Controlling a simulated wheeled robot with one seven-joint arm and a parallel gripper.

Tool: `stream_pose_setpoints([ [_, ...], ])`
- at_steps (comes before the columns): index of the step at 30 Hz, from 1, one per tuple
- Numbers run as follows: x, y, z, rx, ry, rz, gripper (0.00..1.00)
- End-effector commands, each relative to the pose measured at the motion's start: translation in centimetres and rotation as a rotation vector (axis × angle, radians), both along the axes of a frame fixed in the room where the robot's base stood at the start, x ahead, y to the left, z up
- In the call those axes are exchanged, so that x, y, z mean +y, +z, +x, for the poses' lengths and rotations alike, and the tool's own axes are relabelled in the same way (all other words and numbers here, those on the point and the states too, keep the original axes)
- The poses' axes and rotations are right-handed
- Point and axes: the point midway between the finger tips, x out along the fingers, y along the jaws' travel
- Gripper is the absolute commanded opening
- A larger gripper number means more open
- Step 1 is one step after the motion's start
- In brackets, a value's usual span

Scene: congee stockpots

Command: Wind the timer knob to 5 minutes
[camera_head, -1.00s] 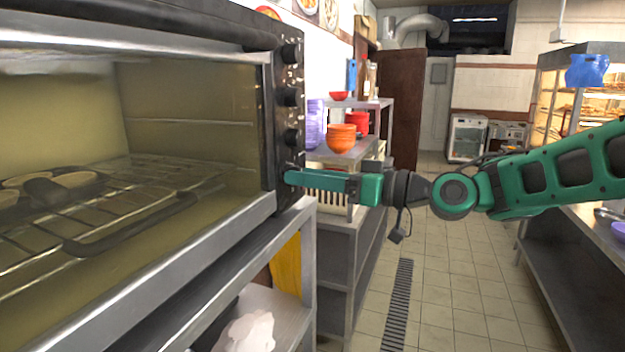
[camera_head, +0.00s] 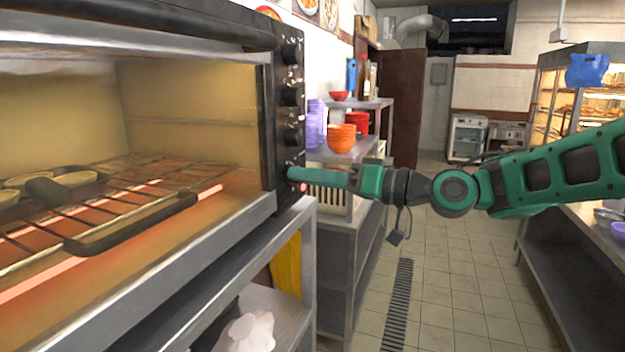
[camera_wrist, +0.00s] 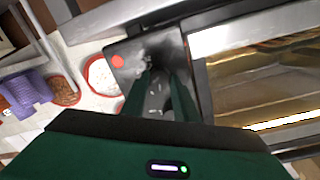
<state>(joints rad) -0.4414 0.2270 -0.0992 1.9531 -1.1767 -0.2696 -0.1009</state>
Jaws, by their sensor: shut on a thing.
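The oven's dark control panel (camera_head: 290,115) carries a column of black knobs on its right front edge. My green gripper (camera_head: 294,173) reaches in from the right, with its fingertips at the lowest knob, which I take as the timer knob. In the wrist view my fingers (camera_wrist: 160,85) point at the panel (camera_wrist: 150,50) and are shut on that knob. The fingers mostly hide the knob, and its scale and pointer cannot be read. A red indicator light (camera_head: 303,187) glows beside the fingertips; it also shows in the wrist view (camera_wrist: 118,61).
The oven's lower heating bars (camera_head: 120,235) glow orange under a wire rack with a black-handled tray (camera_head: 140,222). A shelf with orange bowls (camera_head: 341,138) and purple stacked cups (camera_head: 315,124) stands behind. The tiled floor (camera_head: 440,290) is open to the right.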

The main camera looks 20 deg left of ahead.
Motion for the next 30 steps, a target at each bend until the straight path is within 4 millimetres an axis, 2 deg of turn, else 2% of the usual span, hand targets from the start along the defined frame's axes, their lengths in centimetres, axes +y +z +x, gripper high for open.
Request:
stream_pose_setpoints([
  [1, -0.33, -0.02, 0.56, 0.036, -0.013, 0.002, 0.05],
  [15, -0.33, -0.03, 0.71, 0.367, -0.014, 0.029, 0.05],
  [30, -0.34, -0.03, 0.78, 0.469, -0.016, 0.038, 0.05],
])
